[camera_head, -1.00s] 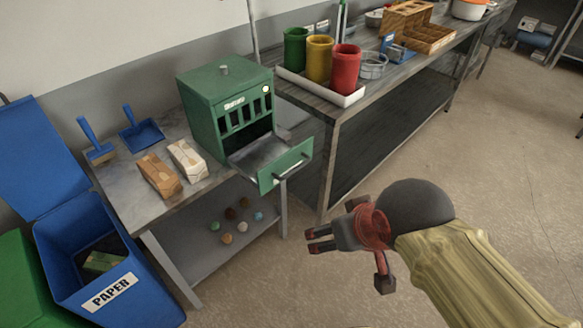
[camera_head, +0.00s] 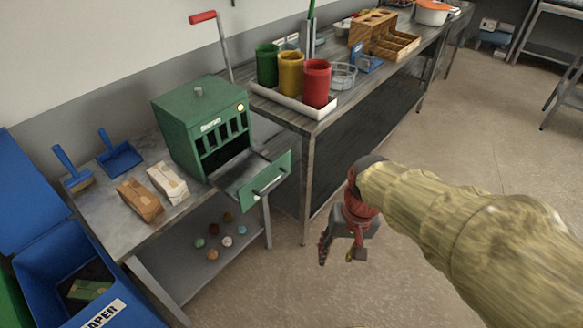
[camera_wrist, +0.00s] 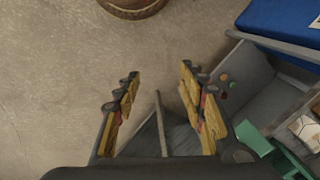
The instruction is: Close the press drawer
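The green press (camera_head: 203,125) stands on a grey table, and its drawer (camera_head: 263,178) is pulled out toward the front right. The drawer has a green front with a dark bar handle (camera_head: 270,180). My gripper (camera_head: 322,252) is in front and to the right of the drawer, pointing down and apart from it. In the wrist view my gripper (camera_wrist: 158,98) shows two yellow-padded fingers spread wide with nothing between them. Part of the green press or drawer (camera_wrist: 253,138) shows at the lower right of the wrist view.
Two wrapped blocks, brown (camera_head: 140,200) and white (camera_head: 168,183), lie left of the press. Right of it, a bench holds a white tray (camera_head: 292,114) with green, yellow and red cups. A blue paper bin (camera_head: 40,268) stands at lower left. Floor (camera_head: 440,150) is open at right.

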